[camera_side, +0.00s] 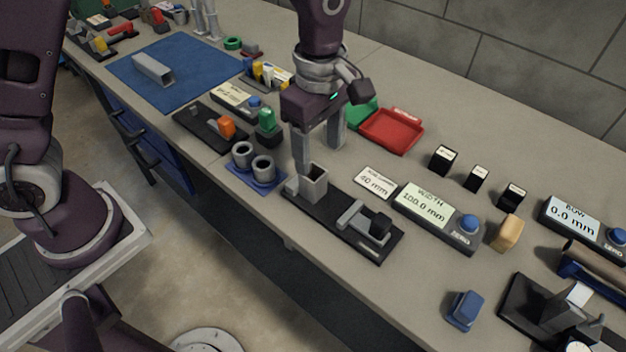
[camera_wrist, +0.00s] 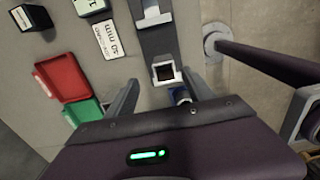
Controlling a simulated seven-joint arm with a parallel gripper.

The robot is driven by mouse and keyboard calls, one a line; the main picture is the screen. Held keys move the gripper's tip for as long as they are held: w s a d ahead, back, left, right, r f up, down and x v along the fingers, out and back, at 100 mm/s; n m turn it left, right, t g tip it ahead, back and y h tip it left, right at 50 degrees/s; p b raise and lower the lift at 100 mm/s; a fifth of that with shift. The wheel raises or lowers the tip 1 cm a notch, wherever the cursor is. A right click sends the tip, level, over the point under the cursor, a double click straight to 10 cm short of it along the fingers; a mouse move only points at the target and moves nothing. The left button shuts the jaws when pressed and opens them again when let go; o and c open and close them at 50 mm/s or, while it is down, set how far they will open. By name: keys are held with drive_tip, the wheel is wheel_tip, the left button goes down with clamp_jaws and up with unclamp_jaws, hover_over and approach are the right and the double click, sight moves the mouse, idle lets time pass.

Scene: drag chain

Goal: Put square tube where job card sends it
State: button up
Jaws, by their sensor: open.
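A short grey square tube (camera_side: 313,182) stands in the black width gauge (camera_side: 350,222), its hollow end facing up. It also shows in the wrist view (camera_wrist: 165,72). My gripper (camera_side: 318,158) is open just above it, with one finger on each side in the wrist view (camera_wrist: 163,90). I cannot tell whether the fingers touch it. The job card (camera_side: 375,182) appears to read 40 mm, with small print I cannot read. The width display (camera_side: 424,206) reads 100.0 mm. A red tray (camera_side: 392,131) and a partly hidden green tray (camera_side: 361,114) lie behind my gripper.
Another square tube (camera_side: 153,69) lies on a blue mat (camera_side: 195,62). A blue holder with two grey cups (camera_side: 253,162) stands left of the gauge. Several small black blocks (camera_side: 444,159), a tan block (camera_side: 508,233) and a BOW display (camera_side: 575,218) reading 0.0 mm are to the right.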

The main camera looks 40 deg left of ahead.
sight(313, 175)
drive_tip(key=f, duration=0.6)
drive_tip(key=shift+s+a+f, duration=0.3)
drive_tip(key=shift+s+f, duration=0.1)
drive_tip(key=shift+c, duration=0.4)
clamp_jaws()
